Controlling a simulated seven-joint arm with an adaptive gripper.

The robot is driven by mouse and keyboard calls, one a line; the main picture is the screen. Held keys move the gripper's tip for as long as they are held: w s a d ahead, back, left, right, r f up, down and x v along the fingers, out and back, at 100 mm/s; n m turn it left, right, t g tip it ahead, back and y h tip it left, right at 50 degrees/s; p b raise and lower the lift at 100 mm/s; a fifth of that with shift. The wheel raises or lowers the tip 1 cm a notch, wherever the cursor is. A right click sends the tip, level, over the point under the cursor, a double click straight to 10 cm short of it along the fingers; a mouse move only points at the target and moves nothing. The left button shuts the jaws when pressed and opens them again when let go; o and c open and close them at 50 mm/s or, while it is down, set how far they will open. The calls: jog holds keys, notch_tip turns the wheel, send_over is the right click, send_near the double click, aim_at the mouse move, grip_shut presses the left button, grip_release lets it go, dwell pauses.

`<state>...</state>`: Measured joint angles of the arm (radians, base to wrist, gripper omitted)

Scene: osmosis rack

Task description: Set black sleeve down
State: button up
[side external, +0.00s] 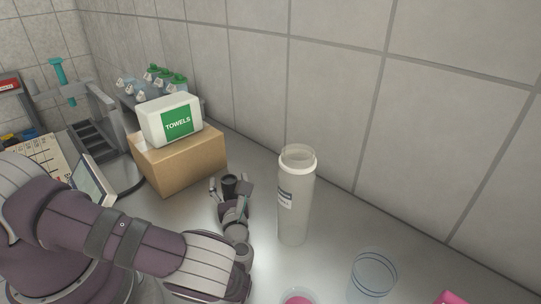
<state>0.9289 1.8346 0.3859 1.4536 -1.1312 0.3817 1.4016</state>
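My gripper (230,188) is in the middle of the side external view, in front of the cardboard box and left of the tall bottle. A small black sleeve (229,182), an open-topped dark cylinder, sits upright between its fingers. The fingers stand on either side of the sleeve. Whether both press on it is too small to tell. The sleeve's lower part is hidden by the gripper, so I cannot see whether it touches the bench (330,240).
A tall translucent bottle (293,205) stands close right of my gripper. A cardboard box (180,160) carries a towels pack (168,119). Green-capped bottles (166,75) stand behind. A clear beaker (372,275) and a pink-filled container (298,297) are at the front.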

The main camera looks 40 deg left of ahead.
aim_at(229, 188)
jog(key=shift+s+d+r, duration=0.1)
jog(key=shift+d+r, duration=0.05)
jog(key=shift+d, duration=0.1)
jog(key=v, duration=0.6)
jog(key=shift+s+d, duration=0.1)
jog(key=shift+d, duration=0.05)
jog(key=shift+s+d+n+g, duration=0.2)
jog(key=shift+n+g, duration=0.1)
jog(key=n+g, duration=0.2)
jog(key=r+n+g+h, duration=0.1)
jog(key=n, duration=0.1)
jog(key=shift+s+a+g, duration=0.15)
jog(key=shift+s+g, duration=0.05)
jog(key=shift+g, duration=0.2)
jog(key=n+g+h, duration=0.1)
jog(key=n, duration=0.1)
jog(key=r+n+g+h, duration=0.1)
jog(key=n, duration=0.1)
jog(key=s+r+n+g+h, duration=0.1)
jog(key=n+g, duration=0.1)
jog(key=shift+r, duration=0.1)
jog(key=s+r+n+t+h, duration=0.2)
jog(key=s+r+n+h, duration=0.2)
jog(key=r+n, duration=0.3)
jog(key=s+d+r+n+t+h, duration=0.1)
jog(key=s+r+n+t+h, duration=0.1)
jog(key=s+r+n+h, duration=0.2)
notch_tip(229, 188, up, 4)
jog(key=n+h, duration=0.3)
jog(key=shift+r, duration=0.15)
